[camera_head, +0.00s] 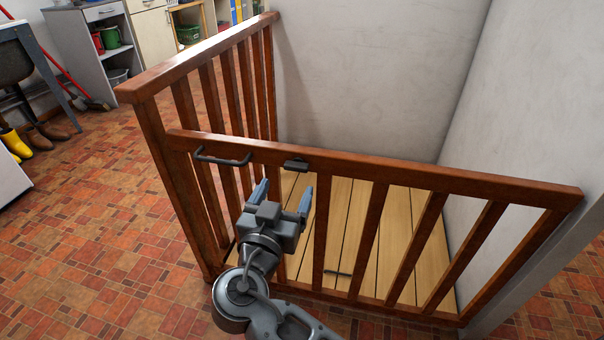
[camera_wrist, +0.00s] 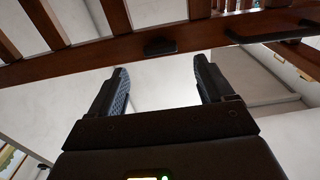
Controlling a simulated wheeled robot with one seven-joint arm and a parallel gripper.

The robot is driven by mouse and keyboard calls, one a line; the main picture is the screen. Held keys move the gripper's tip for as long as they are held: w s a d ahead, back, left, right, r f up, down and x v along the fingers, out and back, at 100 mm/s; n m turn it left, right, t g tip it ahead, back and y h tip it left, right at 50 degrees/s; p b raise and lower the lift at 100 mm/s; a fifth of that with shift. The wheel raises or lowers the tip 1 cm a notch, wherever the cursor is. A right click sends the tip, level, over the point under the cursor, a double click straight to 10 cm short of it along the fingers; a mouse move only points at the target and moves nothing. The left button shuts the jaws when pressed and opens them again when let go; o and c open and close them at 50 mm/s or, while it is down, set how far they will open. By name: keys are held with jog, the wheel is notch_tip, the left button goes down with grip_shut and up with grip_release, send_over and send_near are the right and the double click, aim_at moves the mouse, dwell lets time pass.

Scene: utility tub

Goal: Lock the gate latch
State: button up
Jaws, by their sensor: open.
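The brown wooden gate (camera_head: 420,176) spans the front of the enclosure, its left end against the corner post (camera_head: 165,170). A small dark block, likely the latch (camera_head: 295,165), sits on the top rail; it also shows in the wrist view (camera_wrist: 160,46). A dark bar handle (camera_head: 222,158) is on the same rail to its left; in the wrist view the handle (camera_wrist: 272,34) is at the upper right. My gripper (camera_head: 282,194) is open and empty, in front of the gate just below the block. The fingers look apart from the block. Whether the latch is locked cannot be told.
A slatted railing (camera_head: 200,62) runs back from the post. Pale walls (camera_head: 370,70) enclose the plank floor (camera_head: 400,235) behind the gate. Tiled floor (camera_head: 80,240) is clear at left. Boots (camera_head: 15,142), a broom and cabinets stand farther back.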

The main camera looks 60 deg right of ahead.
aim_at(295, 170)
jog(key=x, duration=0.7)
jog(key=shift+d, duration=0.1)
jog(key=shift+c, duration=0.5)
jog(key=c, duration=0.9)
jog(key=shift+c, duration=0.2)
